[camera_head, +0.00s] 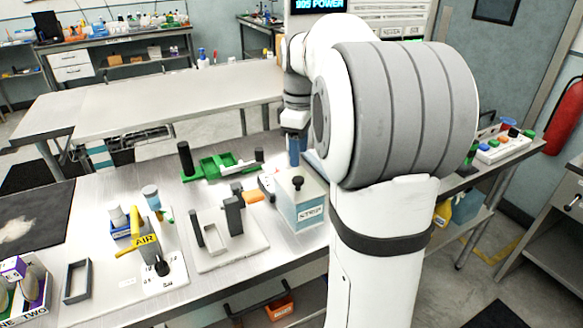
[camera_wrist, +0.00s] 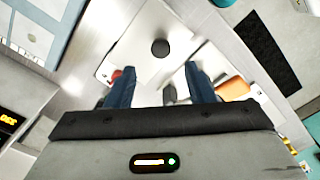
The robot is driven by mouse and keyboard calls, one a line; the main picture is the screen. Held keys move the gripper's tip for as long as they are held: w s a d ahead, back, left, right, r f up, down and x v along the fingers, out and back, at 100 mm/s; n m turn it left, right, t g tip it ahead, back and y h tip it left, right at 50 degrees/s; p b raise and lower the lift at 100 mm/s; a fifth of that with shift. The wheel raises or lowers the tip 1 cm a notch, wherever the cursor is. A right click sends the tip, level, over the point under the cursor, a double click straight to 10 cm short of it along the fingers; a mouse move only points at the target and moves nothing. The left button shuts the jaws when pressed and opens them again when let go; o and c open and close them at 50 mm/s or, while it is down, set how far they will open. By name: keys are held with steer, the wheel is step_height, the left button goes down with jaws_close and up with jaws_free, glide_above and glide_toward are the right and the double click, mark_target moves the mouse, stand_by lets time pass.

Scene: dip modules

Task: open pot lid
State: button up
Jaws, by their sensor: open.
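The pot (camera_head: 303,216) is a pale blue box labelled "STRIP" on the bench in the head view, left of my arm. Its light lid (camera_head: 311,190) is on top and has a round black knob (camera_head: 297,182). In the wrist view the knob (camera_wrist: 160,47) stands on the pale lid (camera_wrist: 150,20), near the middle. My gripper (camera_wrist: 160,68) is open, with its two blue fingers apart. The knob appears just beyond the fingertips, between their lines, with nothing held. In the head view my gripper (camera_head: 296,158) is above and behind the pot, partly hidden by my arm.
A grey fixture (camera_head: 233,255) stands close left of the pot. A yellow "AIR" stand (camera_head: 145,239) is farther left. A switch box (camera_head: 500,149) is at the right.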

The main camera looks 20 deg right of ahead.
mark_target(299, 178)
step_height(299, 178, down, 7)
steer(key=shift+f, duration=0.1)
stand_by(0.4)
jaws_close()
stand_by(0.4)
